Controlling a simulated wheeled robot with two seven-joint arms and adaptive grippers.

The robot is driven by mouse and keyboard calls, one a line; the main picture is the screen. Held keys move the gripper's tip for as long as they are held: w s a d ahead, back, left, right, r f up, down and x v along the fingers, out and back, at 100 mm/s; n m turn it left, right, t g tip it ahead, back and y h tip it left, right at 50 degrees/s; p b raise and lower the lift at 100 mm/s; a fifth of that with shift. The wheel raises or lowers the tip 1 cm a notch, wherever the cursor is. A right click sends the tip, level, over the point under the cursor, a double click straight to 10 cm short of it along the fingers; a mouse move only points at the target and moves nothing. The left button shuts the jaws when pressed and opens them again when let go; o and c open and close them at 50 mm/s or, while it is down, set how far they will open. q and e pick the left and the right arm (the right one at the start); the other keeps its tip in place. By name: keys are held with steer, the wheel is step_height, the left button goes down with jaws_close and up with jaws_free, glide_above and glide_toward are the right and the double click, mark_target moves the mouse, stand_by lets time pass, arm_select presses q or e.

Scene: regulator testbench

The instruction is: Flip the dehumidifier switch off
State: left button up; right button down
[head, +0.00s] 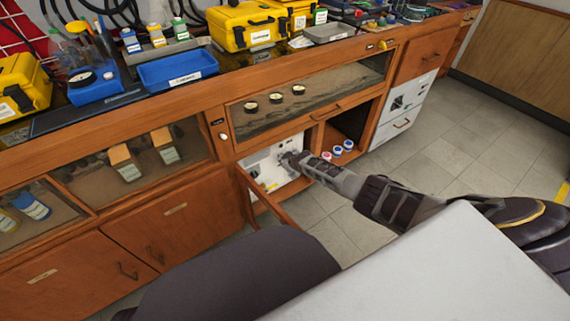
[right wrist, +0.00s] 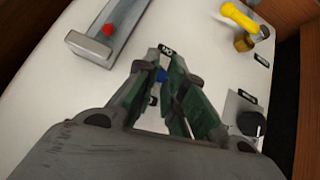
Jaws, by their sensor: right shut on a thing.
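The dehumidifier's white panel (head: 258,166) sits inside an open lower cabinet in the head view; its pale face also fills much of the right wrist view (right wrist: 60,110). My right gripper (head: 289,160) reaches in from the right and is at this panel. In the right wrist view its two green-padded fingers (right wrist: 164,62) are closed in around a small blue switch part (right wrist: 161,75). A dark ON label (right wrist: 167,51) shows upside down by the fingertips. A second small dark label (right wrist: 153,100) is partly hidden between the fingers. The switch's exact position is hard to tell. My left gripper is not visible.
The open cabinet door (head: 268,198) is left of my arm. Several small capped jars (head: 338,151) stand in the compartment to the right.

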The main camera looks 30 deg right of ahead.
steer(key=shift+d+g, duration=0.1)
steer(key=shift+g, duration=0.3)
steer(key=c, duration=1.5)
jaws_free()
steer(key=shift+s+r, duration=0.15)
steer(key=shift+r, duration=0.1)
steer(key=v, duration=1.1)
steer(key=shift+s+r, duration=0.15)
steer(key=shift+s, duration=0.05)
stand_by(0.7)
